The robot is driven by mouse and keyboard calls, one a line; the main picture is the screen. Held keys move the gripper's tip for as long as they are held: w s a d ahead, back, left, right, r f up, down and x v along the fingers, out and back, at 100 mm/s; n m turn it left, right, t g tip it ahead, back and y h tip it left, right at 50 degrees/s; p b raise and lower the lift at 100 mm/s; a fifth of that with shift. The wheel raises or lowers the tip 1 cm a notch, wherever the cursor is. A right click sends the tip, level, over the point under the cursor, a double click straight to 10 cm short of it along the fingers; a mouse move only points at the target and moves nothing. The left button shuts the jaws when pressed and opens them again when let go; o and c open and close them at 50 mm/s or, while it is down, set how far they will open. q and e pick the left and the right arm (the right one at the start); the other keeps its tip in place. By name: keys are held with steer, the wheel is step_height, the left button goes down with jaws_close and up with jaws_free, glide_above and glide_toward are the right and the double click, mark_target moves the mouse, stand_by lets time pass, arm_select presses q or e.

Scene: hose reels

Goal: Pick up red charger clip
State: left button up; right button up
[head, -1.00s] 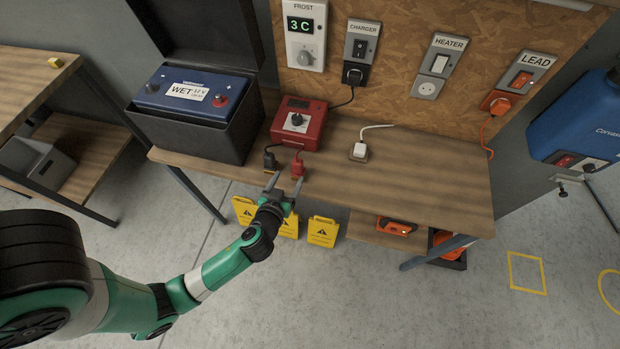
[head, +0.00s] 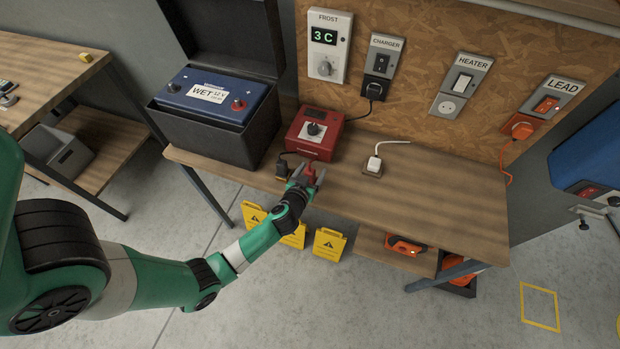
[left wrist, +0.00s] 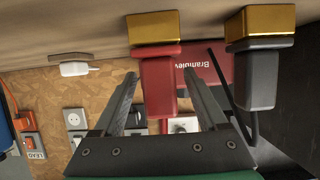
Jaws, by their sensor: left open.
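The red charger clip (head: 310,170) stands at the front edge of the workbench, in front of the red charger box (head: 315,132). My left gripper (head: 307,180) is open, its fingers pointing at the clip. In the left wrist view, the red clip (left wrist: 158,85) shows between the two spread fingers of my left gripper (left wrist: 160,78), with a gap on each side. The clip's far end meets a brass-coloured block (left wrist: 153,27). The black clip (head: 282,167) stands just left of the red one, and it also shows outside the fingers in the left wrist view (left wrist: 258,80). My right gripper is out of view.
The battery (head: 212,93) sits in an open black case left of the charger. A white plug (head: 374,164) stands on the bench to the right. Yellow signs (head: 329,244) stand on the floor under the front edge. The bench's right half is mostly clear.

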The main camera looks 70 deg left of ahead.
arm_select(q)
steer(key=shift+w+a+f, duration=0.3)
steer(key=shift+w+a, duration=0.15)
steer(key=shift+a, duration=0.05)
steer(key=shift+c, duration=0.2)
jaws_close()
